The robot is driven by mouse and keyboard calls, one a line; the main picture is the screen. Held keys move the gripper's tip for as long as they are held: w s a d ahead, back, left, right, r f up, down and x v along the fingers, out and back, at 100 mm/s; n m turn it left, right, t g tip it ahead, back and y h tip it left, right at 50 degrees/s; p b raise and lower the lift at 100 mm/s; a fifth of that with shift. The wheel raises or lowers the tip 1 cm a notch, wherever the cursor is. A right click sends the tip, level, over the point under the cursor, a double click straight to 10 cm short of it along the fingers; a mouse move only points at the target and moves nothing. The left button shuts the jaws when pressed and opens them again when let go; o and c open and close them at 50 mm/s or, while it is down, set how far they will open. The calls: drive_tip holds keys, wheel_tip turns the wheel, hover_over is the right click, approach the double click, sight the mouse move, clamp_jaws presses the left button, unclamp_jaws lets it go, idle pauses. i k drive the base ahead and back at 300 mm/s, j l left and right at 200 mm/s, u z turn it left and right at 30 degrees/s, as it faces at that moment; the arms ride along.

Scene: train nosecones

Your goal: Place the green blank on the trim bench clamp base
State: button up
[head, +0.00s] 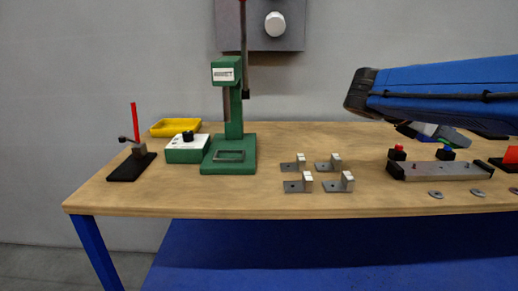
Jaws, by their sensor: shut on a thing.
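A black base plate with a small block and an upright red lever (134,122), which looks like the trim bench clamp base (128,168), stands at the bench's left end. Nothing lies on its bare front part. My blue arm reaches in from the right, and its forearm covers most of my gripper (424,131). Only a small pale and dark part shows below the arm, with a dark grey-green piece beside it that seems to be the green blank (453,138). My gripper is shut on it, over the bench's right side and far from the clamp base. The fingertips are hidden.
A green press (229,130), a control box (186,150) and a yellow tray (176,127) stand right of the clamp base. Several metal brackets (305,183) lie mid-bench. A grey fixture (438,171) with red and blue knobs and washers are at right. The front left strip is clear.

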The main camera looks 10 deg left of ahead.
sight(128, 170)
drive_tip(key=k+j, duration=0.1)
drive_tip(key=j, duration=0.4)
drive_tip(key=k+j+u, duration=0.1)
drive_tip(key=j, duration=0.45)
drive_tip(key=k+j+u, duration=0.1)
drive_tip(key=j, duration=0.4)
drive_tip(key=k+j, duration=0.1)
drive_tip(key=j, duration=0.45)
drive_tip(key=j+u, duration=0.2)
drive_tip(key=j, duration=1.8)
drive_tip(key=i, duration=0.1)
